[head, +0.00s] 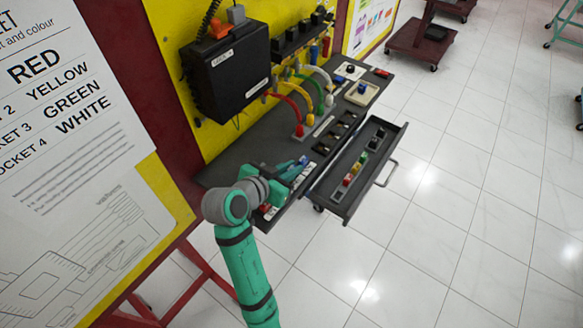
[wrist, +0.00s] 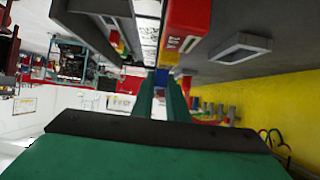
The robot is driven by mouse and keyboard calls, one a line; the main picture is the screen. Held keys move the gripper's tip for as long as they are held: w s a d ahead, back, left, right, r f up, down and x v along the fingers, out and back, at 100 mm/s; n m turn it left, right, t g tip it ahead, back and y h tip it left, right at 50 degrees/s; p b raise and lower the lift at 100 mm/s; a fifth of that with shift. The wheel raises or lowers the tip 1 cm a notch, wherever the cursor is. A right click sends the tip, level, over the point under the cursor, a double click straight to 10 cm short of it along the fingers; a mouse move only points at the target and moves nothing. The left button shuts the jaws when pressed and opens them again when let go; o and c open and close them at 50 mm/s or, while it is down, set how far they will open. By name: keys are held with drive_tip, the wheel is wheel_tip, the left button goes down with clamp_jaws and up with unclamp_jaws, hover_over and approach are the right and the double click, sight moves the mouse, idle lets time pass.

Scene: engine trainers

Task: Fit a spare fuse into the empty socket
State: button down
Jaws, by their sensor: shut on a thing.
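My gripper (head: 295,169) is low over the near end of the dark bench, beside the open drawer. In the wrist view its green fingers (wrist: 168,84) are shut on a small blue piece, seemingly a blue fuse (wrist: 177,72), only partly visible at the tips. A red block with a white label (wrist: 184,28), perhaps a fitted fuse, is just beyond the fingertips. A grey rectangular frame (wrist: 240,46) lies to its right; I cannot tell whether it is a socket. My arm and gripper hide part of the row below in the head view. Contact with a socket cannot be made out.
The open drawer (head: 338,193) juts out from the bench (head: 236,153), with coloured fuses (head: 352,172) in a row inside. A black box (head: 230,72) hangs on the yellow board. Coloured cables (head: 292,100) arch above the bench.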

drive_tip(key=shift+f, duration=0.85)
idle(0.7)
drive_tip(key=c, duration=2)
unclamp_jaws()
drive_tip(key=shift+r+v, duration=0.2)
drive_tip(key=shift+v, duration=1.05)
drive_tip(key=shift+r+v, duration=0.2)
drive_tip(key=shift+v, duration=1.05)
drive_tip(key=shift+w+d+r, duration=0.1)
drive_tip(key=shift+w+d, duration=0.05)
drive_tip(key=shift+w+r, duration=0.1)
drive_tip(key=shift+r, duration=2.05)
